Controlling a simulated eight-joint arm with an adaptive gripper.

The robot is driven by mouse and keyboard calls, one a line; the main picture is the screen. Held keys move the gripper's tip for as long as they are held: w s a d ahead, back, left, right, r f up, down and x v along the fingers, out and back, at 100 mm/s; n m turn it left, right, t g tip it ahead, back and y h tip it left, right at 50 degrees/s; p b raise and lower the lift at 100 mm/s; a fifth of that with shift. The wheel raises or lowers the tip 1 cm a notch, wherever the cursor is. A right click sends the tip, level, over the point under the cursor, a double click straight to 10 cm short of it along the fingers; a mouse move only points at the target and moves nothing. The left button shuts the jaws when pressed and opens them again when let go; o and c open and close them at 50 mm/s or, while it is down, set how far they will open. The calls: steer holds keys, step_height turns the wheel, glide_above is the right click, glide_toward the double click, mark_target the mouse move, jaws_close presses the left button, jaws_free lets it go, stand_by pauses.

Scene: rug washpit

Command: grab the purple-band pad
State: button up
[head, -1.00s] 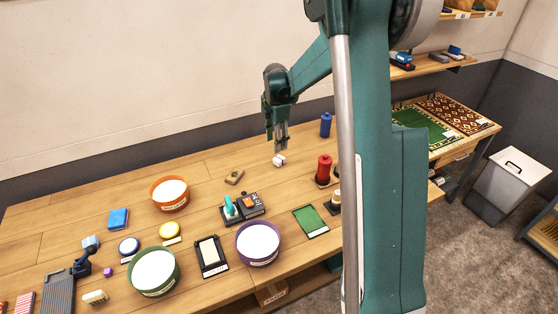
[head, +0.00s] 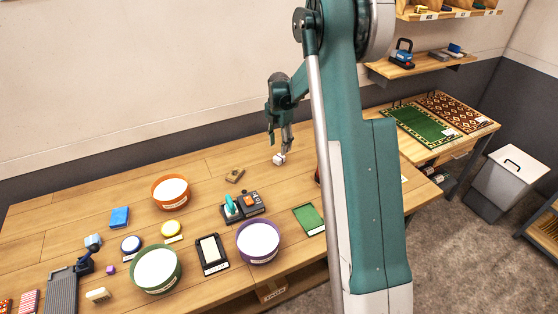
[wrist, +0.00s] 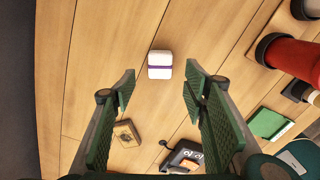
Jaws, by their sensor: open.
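The purple-band pad is a small white block with a purple stripe (wrist: 160,65); in the wrist view it lies on the wooden table, ahead of my fingertips and between their lines. It also shows in the head view as a small white block (head: 279,159) on the table near the back. My gripper (wrist: 158,88) is open, with its two green fingers apart and nothing between them. In the head view my gripper (head: 286,150) points down right above the pad. I cannot tell the exact height gap.
A brown block (head: 235,175) and a black device with an orange part (head: 248,202) are nearby. In the wrist view a red spool (wrist: 292,58) stands to the right. Orange (head: 170,194), green (head: 157,269) and purple (head: 258,242) tubs stand nearer. Table around the pad is clear.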

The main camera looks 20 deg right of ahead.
mark_target(279, 156)
steer(key=shift+f, duration=1.3)
steer(key=shift+f, duration=2.6)
steer(key=c, duration=0.8)
